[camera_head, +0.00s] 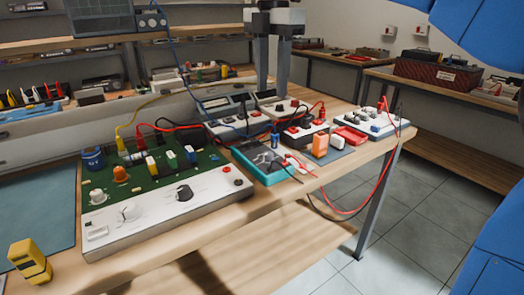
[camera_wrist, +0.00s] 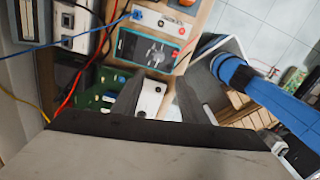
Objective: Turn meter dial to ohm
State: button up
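The meter, a teal-framed device (camera_head: 268,163) with a grey face, lies flat on the bench right of the green circuit board. In the wrist view the meter (camera_wrist: 148,50) shows a round dial (camera_wrist: 155,55) on a dark face. The dial's setting is too small to read. My gripper (camera_head: 272,98) hangs in the air over the back of the bench in the head view, its two grey fingers pointing down. In the wrist view its dark fingers (camera_wrist: 158,90) are apart with nothing held between them, and the meter is beyond the tips.
The green board (camera_head: 145,165) with a white knob panel (camera_head: 168,205) stands left of the meter. Boxes with red plugs (camera_head: 305,130) stand behind it. Red, yellow and black leads run across the bench. An orange block (camera_head: 320,145) stands to the right. The bench edge is near.

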send_near(268, 153)
notch_tip(268, 153, down, 8)
jog(key=shift+f, duration=0.1)
dwell(0.6)
grip_shut()
